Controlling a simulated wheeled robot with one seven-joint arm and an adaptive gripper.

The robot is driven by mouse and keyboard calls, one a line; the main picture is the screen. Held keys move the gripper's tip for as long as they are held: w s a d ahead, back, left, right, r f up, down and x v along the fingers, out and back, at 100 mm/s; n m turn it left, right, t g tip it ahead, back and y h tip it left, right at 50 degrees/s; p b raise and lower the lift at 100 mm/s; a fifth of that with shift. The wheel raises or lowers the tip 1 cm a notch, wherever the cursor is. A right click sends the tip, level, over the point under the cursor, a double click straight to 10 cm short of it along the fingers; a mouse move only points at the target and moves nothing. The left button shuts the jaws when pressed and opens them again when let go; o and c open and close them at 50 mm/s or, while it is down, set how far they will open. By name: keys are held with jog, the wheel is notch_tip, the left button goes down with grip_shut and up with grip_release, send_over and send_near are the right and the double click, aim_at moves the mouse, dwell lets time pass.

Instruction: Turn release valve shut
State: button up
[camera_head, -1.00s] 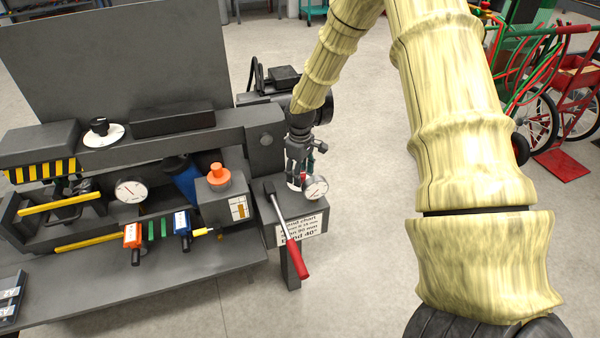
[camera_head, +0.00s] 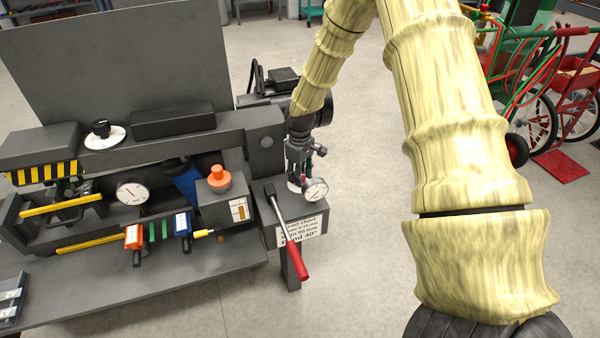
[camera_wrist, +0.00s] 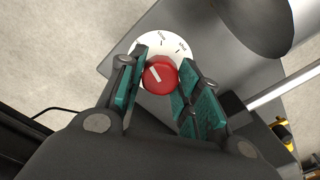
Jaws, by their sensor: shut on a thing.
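The release valve is a red knob (camera_wrist: 160,76) with a white pointer line, set on a white dial plate (camera_wrist: 175,44) with small black lettering. In the wrist view my gripper (camera_wrist: 162,82) has its green-padded fingers on either side of the knob, shut on it. The pointer line slants toward the upper left of that view. In the head view my gripper (camera_head: 297,168) reaches down onto the grey block at the right end of the machine. The white dial plate (camera_head: 294,186) shows only partly there, and the knob is hidden by the fingers.
A pressure gauge (camera_head: 315,190) stands close to the right of my gripper. A lever with a red handle (camera_head: 293,250) slants down in front of the block, near a printed bend chart (camera_head: 300,232). An orange knob (camera_head: 219,178) is to the left.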

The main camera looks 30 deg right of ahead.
jog(key=m+p, duration=0.3)
jog(key=shift+r, duration=0.25)
jog(key=m+p, duration=0.3)
jog(key=m, duration=0.1)
jog(key=shift+w+m, duration=0.1)
jog(key=shift+m, duration=0.3)
jog(key=m+p, duration=0.1)
jog(key=m, duration=0.2)
jog(key=shift+p, duration=0.35)
jog(key=shift+f+m+p, duration=0.15)
jog(key=shift+m+p, duration=0.6)
jog(key=shift+m, duration=1.45)
jog(key=o, duration=1.1)
jog(key=shift+c, duration=0.2)
notch_tip(320, 180, up, 12)
jog(key=shift+f, duration=0.1)
